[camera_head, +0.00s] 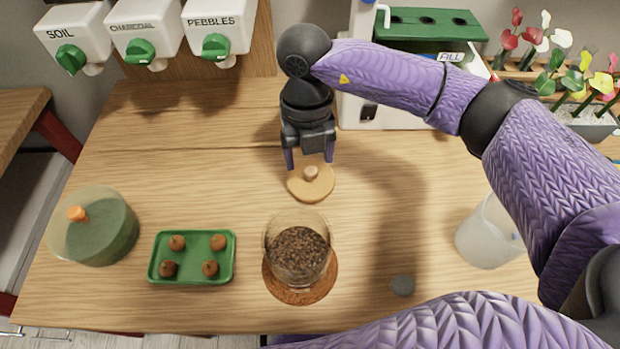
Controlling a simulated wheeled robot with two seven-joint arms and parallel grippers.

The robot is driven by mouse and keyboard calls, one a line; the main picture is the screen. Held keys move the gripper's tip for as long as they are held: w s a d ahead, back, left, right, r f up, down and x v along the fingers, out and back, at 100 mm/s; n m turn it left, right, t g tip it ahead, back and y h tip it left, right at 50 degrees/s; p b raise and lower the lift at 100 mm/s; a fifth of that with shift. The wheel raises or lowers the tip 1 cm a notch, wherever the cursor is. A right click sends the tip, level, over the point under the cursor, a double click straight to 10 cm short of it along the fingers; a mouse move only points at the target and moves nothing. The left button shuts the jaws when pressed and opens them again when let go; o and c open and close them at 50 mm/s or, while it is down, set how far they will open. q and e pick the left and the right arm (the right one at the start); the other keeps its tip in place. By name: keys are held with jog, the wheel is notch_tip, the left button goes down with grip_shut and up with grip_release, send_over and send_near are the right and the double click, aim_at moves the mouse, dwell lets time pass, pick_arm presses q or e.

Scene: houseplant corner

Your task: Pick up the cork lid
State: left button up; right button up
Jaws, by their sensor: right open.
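The cork lid (318,187) is a round tan disc with a small knob on top. It lies flat on the wooden table, behind the glass jar. My right gripper (309,163) points down just above the lid, with its two purple fingers apart on either side of the knob. I cannot tell whether the fingers touch the lid. The glass jar (297,250) holds dark soil and stands on a round cork mat (309,293). My left gripper does not show.
Dispensers (147,33) hang at the back left; a white machine (372,100) stands behind.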

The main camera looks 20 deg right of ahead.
aim_at(311, 169)
jog(key=shift+s+d+f, duration=0.1)
jog(key=shift+s+f, duration=0.1)
jog(key=shift+f, duration=1.35)
jog(key=shift+r, duration=0.1)
jog(key=c, duration=0.5)
grip_shut()
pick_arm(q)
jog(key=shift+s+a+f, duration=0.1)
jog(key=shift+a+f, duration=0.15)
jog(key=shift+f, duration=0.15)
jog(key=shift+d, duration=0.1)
